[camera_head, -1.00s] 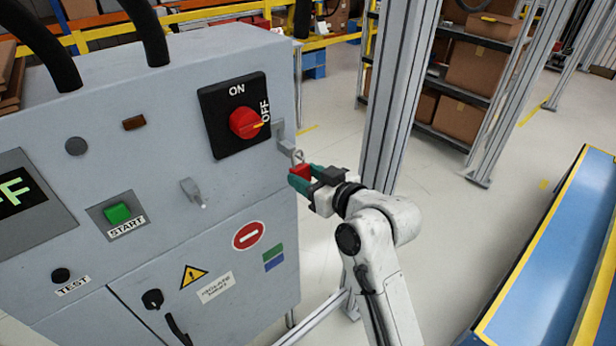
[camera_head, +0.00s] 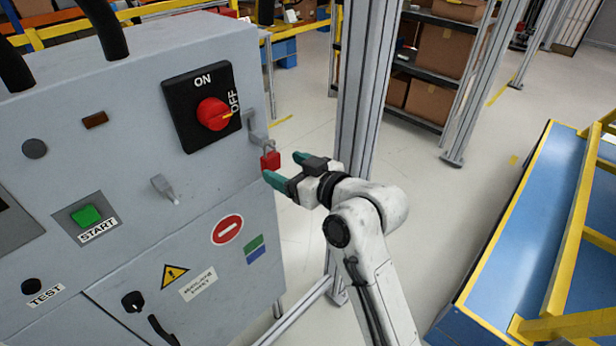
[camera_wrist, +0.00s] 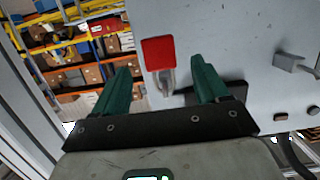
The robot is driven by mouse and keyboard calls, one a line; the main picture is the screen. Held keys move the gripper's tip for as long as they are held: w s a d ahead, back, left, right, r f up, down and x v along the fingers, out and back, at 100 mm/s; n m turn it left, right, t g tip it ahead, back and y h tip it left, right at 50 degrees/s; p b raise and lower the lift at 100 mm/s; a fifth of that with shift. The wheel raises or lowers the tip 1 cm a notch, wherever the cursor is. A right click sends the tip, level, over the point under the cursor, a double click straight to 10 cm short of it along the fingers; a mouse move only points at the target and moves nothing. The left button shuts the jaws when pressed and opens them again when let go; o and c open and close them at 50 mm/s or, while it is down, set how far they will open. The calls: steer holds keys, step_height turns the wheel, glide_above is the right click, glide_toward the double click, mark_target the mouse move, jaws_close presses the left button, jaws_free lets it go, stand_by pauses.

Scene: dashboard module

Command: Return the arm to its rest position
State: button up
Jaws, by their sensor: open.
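My gripper (camera_head: 286,168) is open, its green fingers pointing at the right edge of the grey cabinet (camera_head: 120,230). A red padlock (camera_head: 270,160) hangs from a metal hasp (camera_head: 257,138) on the cabinet, just beyond the fingertips. In the wrist view the red padlock (camera_wrist: 158,52) shows ahead of the gap between the open fingers (camera_wrist: 165,80), and nothing is held. The red rotary knob (camera_head: 214,113) on its black plate has its pointer toward OFF. My white arm reaches up from the lower right.
An aluminium post (camera_head: 362,120) stands close behind my gripper. A blue table with yellow rails (camera_head: 505,265) is at the right. Shelves with boxes (camera_head: 440,70) stand behind. Open floor (camera_head: 430,200) lies between my arm and the table. A small handle (camera_head: 165,188) juts from the cabinet front.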

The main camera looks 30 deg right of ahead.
steer(key=b+v, duration=0.1)
steer(key=v, duration=0.8)
steer(key=s+d+f+m+g+h, duration=0.1)
steer(key=s+f+g, duration=0.3)
steer(key=f, duration=0.5)
steer(key=s+d+f+m+g+h, duration=0.1)
steer(key=s+f+g+h, duration=0.1)
steer(key=s+f, duration=0.5)
steer(key=s+d+f+m+g+h, duration=0.1)
steer(key=s+f+g, duration=0.3)
steer(key=s, duration=0.5)
steer(key=s+d+f+m+g+h, duration=0.1)
steer(key=s+f+g, duration=0.2)
steer(key=s+f, duration=0.4)
steer(key=shift+s+d+f+g, duration=0.25)
steer(key=shift+s+d+g, duration=0.15)
steer(key=shift+s, duration=0.6)
steer(key=shift+c, duration=0.3)
